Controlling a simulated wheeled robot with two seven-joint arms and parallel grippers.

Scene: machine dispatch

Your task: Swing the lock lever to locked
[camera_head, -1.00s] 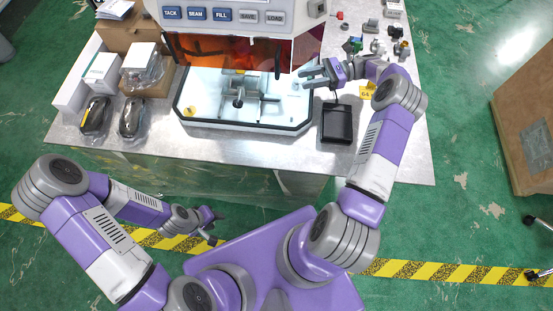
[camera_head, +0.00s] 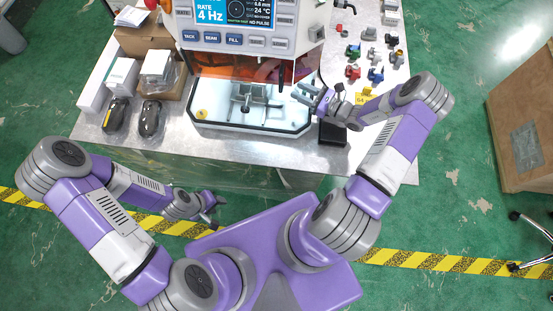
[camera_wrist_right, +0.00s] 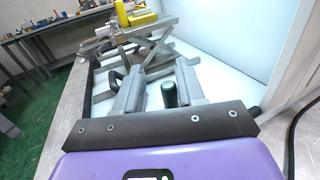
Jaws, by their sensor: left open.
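The machine (camera_head: 250,40) has an orange see-through shield above a white chamber (camera_head: 215,113). I cannot make out the lock lever for certain in the head view. In the right wrist view, a dark green rounded knob (camera_wrist_right: 169,94), possibly the lever's handle, shows between the fingers of my right gripper (camera_wrist_right: 153,88), closer to the right finger. The fingers stand apart; contact with the knob cannot be told. In the head view my right gripper (camera_head: 308,95) is at the chamber's right front side. My left gripper (camera_head: 212,208) is open and empty, low in front of the table.
A metal fixture (camera_head: 246,95) stands inside the chamber. A black box (camera_head: 332,134) lies under my right wrist. Small coloured parts (camera_head: 375,73) are at the right back. Cartons (camera_head: 158,68) and two black wrapped items are at the left. A brown cabinet (camera_head: 525,130) stands at the right.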

